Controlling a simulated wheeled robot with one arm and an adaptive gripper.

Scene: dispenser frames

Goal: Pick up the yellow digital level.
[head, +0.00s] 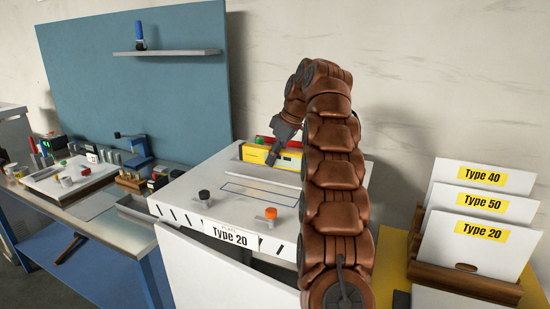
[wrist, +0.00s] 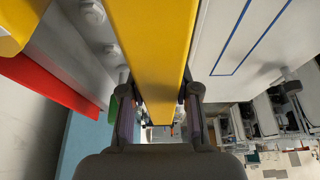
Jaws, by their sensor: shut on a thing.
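The yellow digital level (head: 257,154) is a long yellow bar at the back of the white Type 20 unit, in or just above a grey channel. In the head view my gripper (head: 274,153) is at the bar, partly covering it. In the wrist view the yellow bar (wrist: 152,45) runs between the two fingers of my gripper (wrist: 158,90), with one finger against each side. The gripper is shut on it. I cannot tell whether the bar is clear of the surface under it.
A red bar (wrist: 45,82) lies beside the level. The white unit (head: 185,190) has a black knob (head: 204,195), an orange knob (head: 271,213) and a blue-outlined area. A rack of labelled white panels (head: 485,235) stands at right, a cluttered bench (head: 85,215) at left.

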